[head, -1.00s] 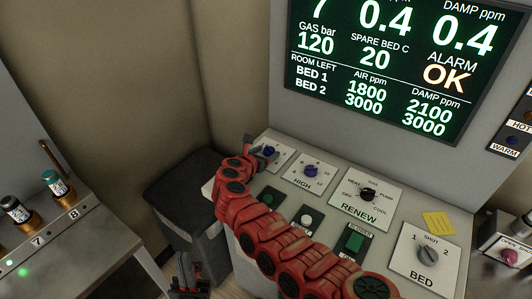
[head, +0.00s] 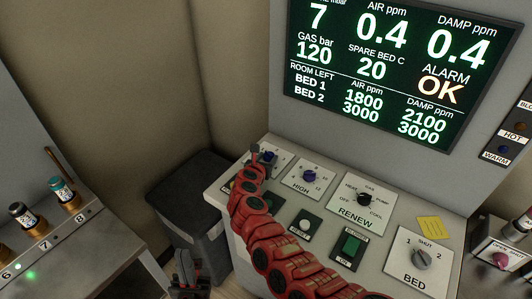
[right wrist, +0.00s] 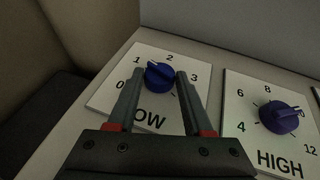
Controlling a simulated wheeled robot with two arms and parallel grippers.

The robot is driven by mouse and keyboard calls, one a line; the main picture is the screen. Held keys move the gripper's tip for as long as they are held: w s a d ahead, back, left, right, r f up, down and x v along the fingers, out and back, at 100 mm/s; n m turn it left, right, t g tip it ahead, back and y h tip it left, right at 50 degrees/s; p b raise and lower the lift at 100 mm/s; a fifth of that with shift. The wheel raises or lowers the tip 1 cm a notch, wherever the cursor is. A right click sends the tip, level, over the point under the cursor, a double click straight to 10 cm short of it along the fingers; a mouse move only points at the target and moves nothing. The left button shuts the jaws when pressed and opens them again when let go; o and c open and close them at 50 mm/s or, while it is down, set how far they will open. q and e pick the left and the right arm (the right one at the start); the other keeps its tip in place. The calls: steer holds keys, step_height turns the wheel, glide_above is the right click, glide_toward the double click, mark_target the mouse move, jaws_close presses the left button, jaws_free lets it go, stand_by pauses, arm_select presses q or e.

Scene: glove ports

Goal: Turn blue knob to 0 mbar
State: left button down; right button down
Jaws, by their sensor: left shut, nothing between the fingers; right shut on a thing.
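The blue knob on the LOW plate (right wrist: 160,76) has a white mark that points up and left, between 1 and 2. The plate (right wrist: 104,101) carries a scale with 0, 1, 2 and 3 showing. My right gripper (right wrist: 162,80) has a finger on each side of this knob and is shut on it. In the head view, my right gripper (head: 262,156) mostly hides the LOW plate. My left gripper (head: 188,270) hangs low by the dark bin, shut and empty.
A second blue knob (right wrist: 280,117) sits on the HIGH plate to the right. The black RENEW knob (head: 364,199) and grey BED knob (head: 422,258) are further right. A screen (head: 400,75) stands behind. A dark bin (head: 186,190) stands left of the panel.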

steer(key=n+y+p, duration=0.1)
steer(key=y+p, duration=0.1)
steer(key=p, duration=0.1)
steer(key=d+n+y+p, duration=0.1)
steer(key=n+y+p, duration=0.3)
steer(key=p, duration=0.1)
steer(key=shift+d+r+p, duration=0.3)
steer(key=shift+r, duration=0.05)
steer(key=shift+f+n+y, duration=0.15)
steer(key=shift+n+y, duration=0.35)
steer(key=shift+d+f+n+g+y, duration=0.15)
steer(key=shift+n+g+y, duration=0.15)
steer(key=shift+n+y, duration=0.55)
steer(key=shift+w+d+f+n+g+y+b, duration=0.1)
steer(key=shift+n+g+y+b, duration=0.2)
steer(key=shift+n+g+y, duration=0.55)
steer(key=shift+n+y, duration=0.4)
steer(key=shift+y, duration=0.1)
steer(key=shift+c, duration=1.6)
jaws_free()
steer(key=shift+t, duration=0.25)
